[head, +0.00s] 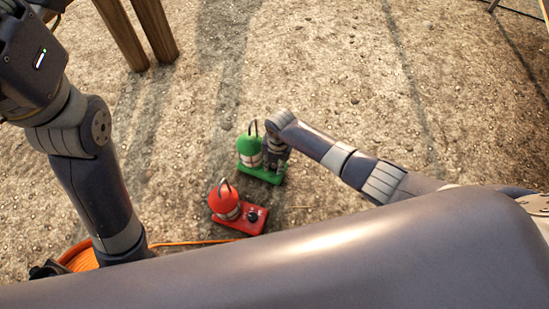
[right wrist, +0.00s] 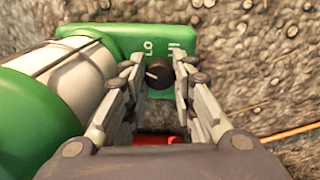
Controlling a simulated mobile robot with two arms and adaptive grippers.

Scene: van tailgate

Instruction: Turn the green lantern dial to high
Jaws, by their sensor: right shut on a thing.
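The green lantern (head: 248,146) stands upright on the ground on its green base, and its body lies at the left in the right wrist view (right wrist: 35,115). Its black dial (right wrist: 158,73) sits on the base (right wrist: 100,36) beside a LO mark and a second, partly hidden mark to the right. The dial's white pointer line points left. My right gripper (right wrist: 160,76) is shut on the dial, one finger on each side; it also shows over the base in the head view (head: 273,158).
A red lantern (head: 226,205) with its own black dial stands just in front of the green one. An orange cable (head: 82,259) lies at the lower left and runs toward the red lantern. Wooden legs (head: 138,30) stand at the top left. Gravel to the right is clear.

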